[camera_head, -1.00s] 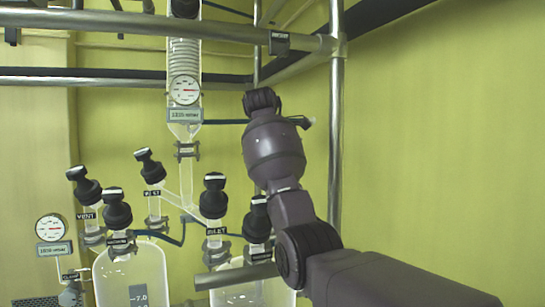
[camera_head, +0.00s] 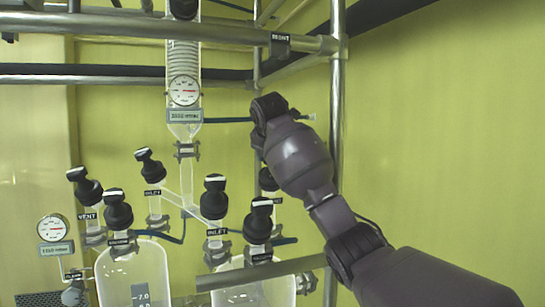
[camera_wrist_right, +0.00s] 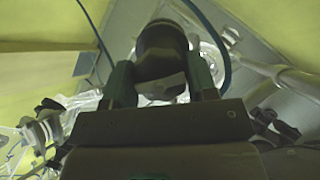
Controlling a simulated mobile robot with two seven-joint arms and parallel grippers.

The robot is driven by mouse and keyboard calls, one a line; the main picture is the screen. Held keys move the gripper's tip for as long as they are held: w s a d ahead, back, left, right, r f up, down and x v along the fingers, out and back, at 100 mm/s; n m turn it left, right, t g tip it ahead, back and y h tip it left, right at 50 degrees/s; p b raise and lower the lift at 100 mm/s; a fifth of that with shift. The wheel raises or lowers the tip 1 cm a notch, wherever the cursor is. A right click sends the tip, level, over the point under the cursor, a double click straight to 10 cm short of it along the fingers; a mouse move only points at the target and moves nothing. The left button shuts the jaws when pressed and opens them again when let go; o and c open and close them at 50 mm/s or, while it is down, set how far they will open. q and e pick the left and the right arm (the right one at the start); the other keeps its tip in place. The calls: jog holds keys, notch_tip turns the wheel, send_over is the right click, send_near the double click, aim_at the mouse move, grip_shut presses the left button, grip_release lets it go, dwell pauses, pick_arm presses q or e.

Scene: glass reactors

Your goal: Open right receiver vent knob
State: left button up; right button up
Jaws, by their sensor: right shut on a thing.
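In the right wrist view, my right gripper (camera_wrist_right: 160,78) has its two fingers on either side of a dark, round-topped knob (camera_wrist_right: 162,50) and is shut on it. A pale patch shows low on this knob. My left gripper is in neither view.
Other black knobs stand close by: one above an inlet label (camera_head: 215,200) and one in front (camera_head: 259,220). A metal bar (camera_head: 262,274) crosses before the right receiver. A steel post (camera_head: 337,130) rises behind my arm. A gauge (camera_head: 184,91) hangs at the condenser.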

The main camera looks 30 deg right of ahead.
jog(key=shift+n, duration=0.4)
jog(key=o, duration=0.9)
jog(key=shift+r, duration=0.1)
jog(key=v, duration=0.7)
jog(key=shift+s+r+b, duration=0.1)
jog(key=shift+b, duration=0.2)
jog(key=shift+s+a, duration=0.1)
jog(key=shift+s, duration=0.05)
